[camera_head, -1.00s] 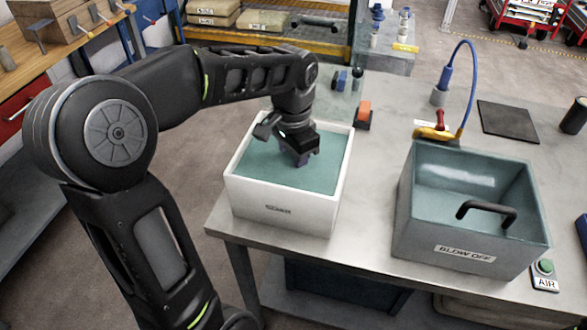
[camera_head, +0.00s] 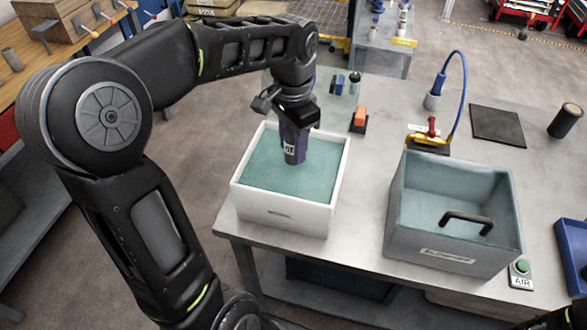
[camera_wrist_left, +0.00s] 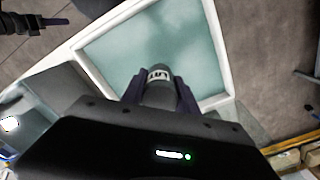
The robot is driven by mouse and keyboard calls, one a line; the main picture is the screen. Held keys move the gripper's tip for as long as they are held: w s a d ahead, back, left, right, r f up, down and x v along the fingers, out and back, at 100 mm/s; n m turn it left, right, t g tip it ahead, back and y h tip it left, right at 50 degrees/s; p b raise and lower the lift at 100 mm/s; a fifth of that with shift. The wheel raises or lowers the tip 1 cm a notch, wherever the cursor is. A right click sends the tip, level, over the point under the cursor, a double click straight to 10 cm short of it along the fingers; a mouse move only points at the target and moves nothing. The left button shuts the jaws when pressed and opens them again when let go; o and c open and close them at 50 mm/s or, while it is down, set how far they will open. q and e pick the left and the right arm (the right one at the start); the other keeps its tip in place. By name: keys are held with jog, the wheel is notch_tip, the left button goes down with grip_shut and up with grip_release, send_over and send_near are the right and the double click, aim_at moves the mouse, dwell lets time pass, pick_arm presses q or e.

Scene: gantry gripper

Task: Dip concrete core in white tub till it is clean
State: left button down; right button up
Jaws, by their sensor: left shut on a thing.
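My left gripper (camera_head: 294,128) is shut on the concrete core (camera_head: 289,150), with its purple fingers on either side. The core is a grey cylinder with a white marked band, clearer in the left wrist view (camera_wrist_left: 158,76). It hangs upright over the white tub (camera_head: 283,218), within its rim. The tub holds teal liquid (camera_head: 262,170). The core's band and lower end show; whether its tip touches the liquid I cannot tell. A dark piece, likely my right arm, shows at the bottom right corner; no right fingertips can be made out.
A grey blow-off tub (camera_head: 450,255) with a black handle stands to the right, beside a green AIR button (camera_head: 521,267). A blue-hosed nozzle (camera_head: 437,85), dark mat (camera_head: 497,124), black cylinder (camera_head: 565,120) and blue tray (camera_head: 572,250) are farther out. Bare table lies between the tubs.

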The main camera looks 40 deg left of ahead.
pick_arm(q)
jog(key=shift+r+p, duration=1.15)
jog(key=shift+r, duration=0.75)
jog(key=shift+f, duration=0.1)
